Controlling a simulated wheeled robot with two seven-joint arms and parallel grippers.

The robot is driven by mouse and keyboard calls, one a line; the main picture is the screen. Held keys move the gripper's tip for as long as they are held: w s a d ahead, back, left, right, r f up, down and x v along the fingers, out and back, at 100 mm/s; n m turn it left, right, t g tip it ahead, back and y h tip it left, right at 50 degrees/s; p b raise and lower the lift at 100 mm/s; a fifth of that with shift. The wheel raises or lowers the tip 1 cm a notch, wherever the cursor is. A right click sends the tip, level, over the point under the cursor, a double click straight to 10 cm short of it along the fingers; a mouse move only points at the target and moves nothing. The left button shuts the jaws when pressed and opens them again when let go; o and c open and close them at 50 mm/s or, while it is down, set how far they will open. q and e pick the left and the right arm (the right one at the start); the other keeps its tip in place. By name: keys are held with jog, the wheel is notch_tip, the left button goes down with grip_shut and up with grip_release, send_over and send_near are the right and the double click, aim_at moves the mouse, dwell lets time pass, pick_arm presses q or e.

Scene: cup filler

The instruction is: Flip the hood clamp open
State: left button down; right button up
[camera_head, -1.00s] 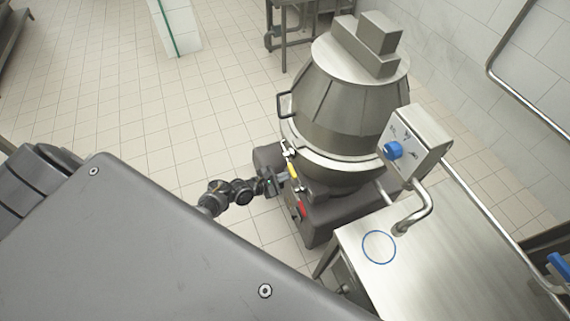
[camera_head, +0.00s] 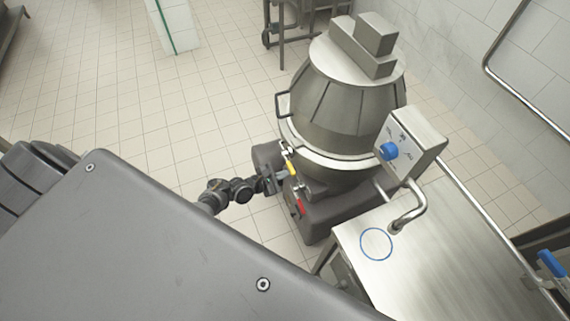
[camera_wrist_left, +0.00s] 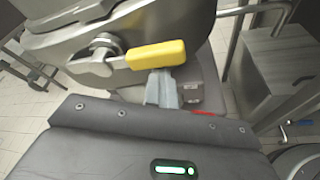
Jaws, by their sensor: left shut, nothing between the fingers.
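The hood clamp has a yellow handle (camera_head: 291,167) on the front of the steel filler hood (camera_head: 345,90). In the left wrist view the yellow handle (camera_wrist_left: 156,54) lies roughly level, joined to a metal pivot (camera_wrist_left: 100,55) at its left. My left gripper (camera_head: 281,181) is close to the clamp, just below the handle. In the left wrist view its fingertips (camera_wrist_left: 163,88) are together and empty, just under the handle; I cannot tell whether they touch it. My right gripper is not in view.
A red part (camera_head: 299,207) sits below the clamp on the dark machine base. A control box with a blue knob (camera_head: 389,151) and a steel table with a blue ring (camera_head: 376,244) stand to the right. Tiled floor (camera_head: 130,110) is clear at the left.

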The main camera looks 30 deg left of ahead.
pick_arm(q)
jog(key=shift+w+d+r, duration=0.15)
jog(key=shift+r, duration=0.1)
notch_tip(320, 180, down, 5)
jog(key=b, duration=0.5)
jog(key=w+a+p+v, duration=0.1)
jog(key=p+v, duration=0.1)
jog(key=v, duration=0.8)
jog(key=shift+s+a+r+p, duration=0.25)
jog(key=shift+a+r+p, duration=0.05)
jog(key=shift+r+p, duration=0.1)
